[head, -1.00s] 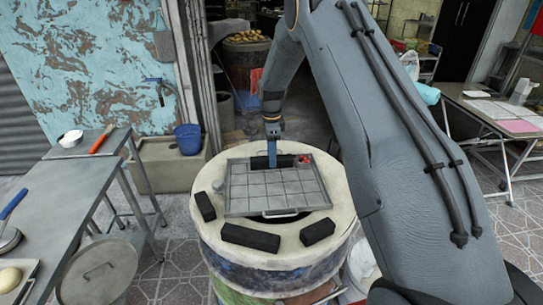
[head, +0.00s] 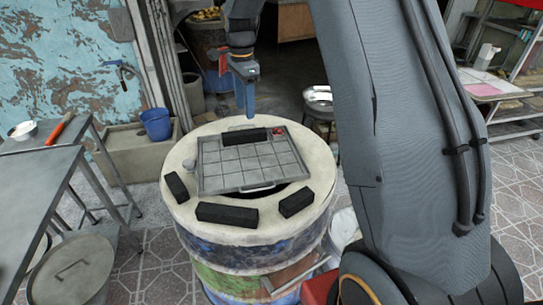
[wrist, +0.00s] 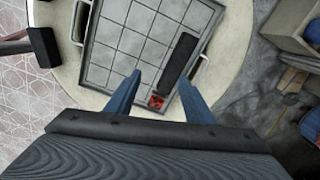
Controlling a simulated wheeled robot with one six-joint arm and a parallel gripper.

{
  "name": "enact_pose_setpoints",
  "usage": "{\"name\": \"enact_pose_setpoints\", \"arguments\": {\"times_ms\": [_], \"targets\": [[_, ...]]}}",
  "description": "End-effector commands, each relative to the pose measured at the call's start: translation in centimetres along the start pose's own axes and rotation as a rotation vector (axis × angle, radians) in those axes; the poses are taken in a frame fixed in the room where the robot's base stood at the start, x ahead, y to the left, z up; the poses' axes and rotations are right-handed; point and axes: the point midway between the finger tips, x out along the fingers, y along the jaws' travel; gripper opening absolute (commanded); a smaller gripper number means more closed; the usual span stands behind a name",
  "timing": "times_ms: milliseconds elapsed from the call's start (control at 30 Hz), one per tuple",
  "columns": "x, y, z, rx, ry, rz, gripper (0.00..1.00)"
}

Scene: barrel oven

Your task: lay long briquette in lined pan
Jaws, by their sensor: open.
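A long black briquette (head: 245,136) lies flat in the lined pan (head: 240,181), along its far edge. The wrist view also shows this briquette (wrist: 178,65) resting on the pan's gridded floor (wrist: 125,40). The pan sits on top of the pale barrel oven (head: 180,215). My gripper (head: 245,115) is open and empty, just above and apart from the briquette. In the wrist view its two blue fingers (wrist: 159,79) stand spread, with the briquette's near end close to the right finger.
Black briquettes lie on the barrel's rim at the front (head: 228,214), left (head: 176,187) and right (head: 296,202). A small red item (head: 278,131) is in the pan's far right corner. A metal table (head: 35,190) stands at left.

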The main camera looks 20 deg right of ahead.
Motion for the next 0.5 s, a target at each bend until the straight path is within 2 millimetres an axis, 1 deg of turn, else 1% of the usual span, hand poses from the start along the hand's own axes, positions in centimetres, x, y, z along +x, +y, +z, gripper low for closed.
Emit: {"name": "enact_pose_setpoints", "arguments": {"times_ms": [33, 67, 100, 267, 300, 367, 400, 467, 500], "targets": [[-0.2, 2.0, 0.3, -0.091, 0.001, -0.004, 0.48], [-0.3, 3.1, 0.5, -0.151, 0.002, -0.010, 0.48], [-0.2, 4.6, 0.7, -0.233, 0.004, -0.015, 0.48], [0.1, 11.0, 1.7, -0.556, 0.015, -0.034, 0.48], [0.3, 12.8, 2.0, -0.636, 0.019, -0.038, 0.48], [0.5, 15.3, 2.4, -0.757, 0.026, -0.045, 0.48], [0.7, 17.1, 2.7, -0.838, 0.031, -0.049, 0.48], [1.1, 19.8, 3.1, -0.956, 0.038, -0.054, 0.48], [1.3, 21.4, 3.3, -1.030, 0.044, -0.057, 0.48]]}}
